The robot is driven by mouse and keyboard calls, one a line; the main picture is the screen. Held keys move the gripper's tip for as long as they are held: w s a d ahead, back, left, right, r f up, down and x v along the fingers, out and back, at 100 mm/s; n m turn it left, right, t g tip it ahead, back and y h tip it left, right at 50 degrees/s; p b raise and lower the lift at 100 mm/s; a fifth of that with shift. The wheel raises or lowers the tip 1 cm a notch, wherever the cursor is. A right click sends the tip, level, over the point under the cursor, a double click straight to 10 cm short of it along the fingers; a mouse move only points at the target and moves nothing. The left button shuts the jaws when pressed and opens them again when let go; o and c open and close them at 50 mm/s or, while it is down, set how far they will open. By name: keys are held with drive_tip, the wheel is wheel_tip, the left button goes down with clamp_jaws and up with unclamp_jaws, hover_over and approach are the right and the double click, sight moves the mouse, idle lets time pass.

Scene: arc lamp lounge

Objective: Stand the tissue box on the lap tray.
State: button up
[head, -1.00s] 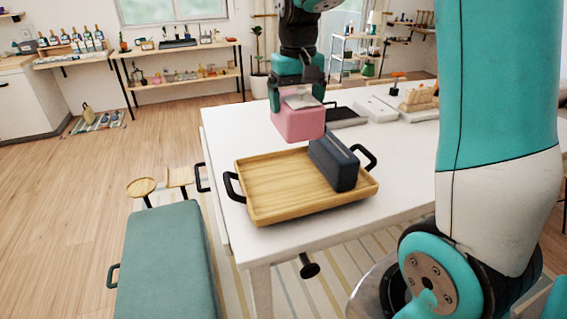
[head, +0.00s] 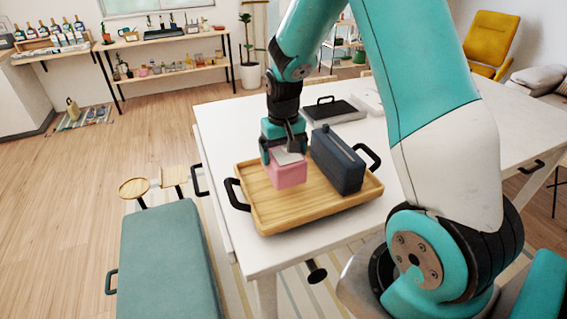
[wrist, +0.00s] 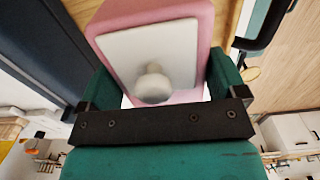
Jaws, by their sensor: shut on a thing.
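The tissue box (head: 287,177) is pink with a white top and a white tuft; its top also shows close up in the wrist view (wrist: 190,45). My gripper (head: 283,157) is shut on the tissue box from above, one finger on each side. The box is upright over the left-middle part of the lap tray (head: 258,205), a wooden tray with black handles. Its underside is at or just above the tray floor; I cannot tell whether it touches.
A dark blue box (head: 338,165) stands on the tray's right part, close beside the tissue box. The tray lies on a white table (head: 228,130). A dark flat case (head: 333,110) lies behind. A green bench (head: 160,255) stands at the front left.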

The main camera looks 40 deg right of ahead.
drive_tip(key=shift+f+p, duration=0.35)
drive_tip(key=shift+f, duration=2.05)
drive_tip(key=shift+f, duration=0.1)
drive_tip(key=o, duration=0.8)
wheel_tip(320, 180, up, 12)
drive_tip(key=b, duration=0.3)
drive_tip(key=shift+a, duration=0.1)
drive_tip(key=s+a+r+n+y, duration=0.1)
drive_tip(key=s+a+r+n, duration=0.1)
drive_tip(key=s+a, duration=0.5)
drive_tip(key=s+a+r+n+y, duration=0.1)
drive_tip(key=s+a+r+n, duration=0.2)
drive_tip(key=s+a+n, duration=0.2)
drive_tip(key=s+a+r+n+y, duration=0.2)
drive_tip(key=s+a+n, duration=0.1)
drive_tip(key=s+a, duration=0.7)
drive_tip(key=shift+s+a+r, duration=0.15)
drive_tip(key=shift+r, duration=0.2)
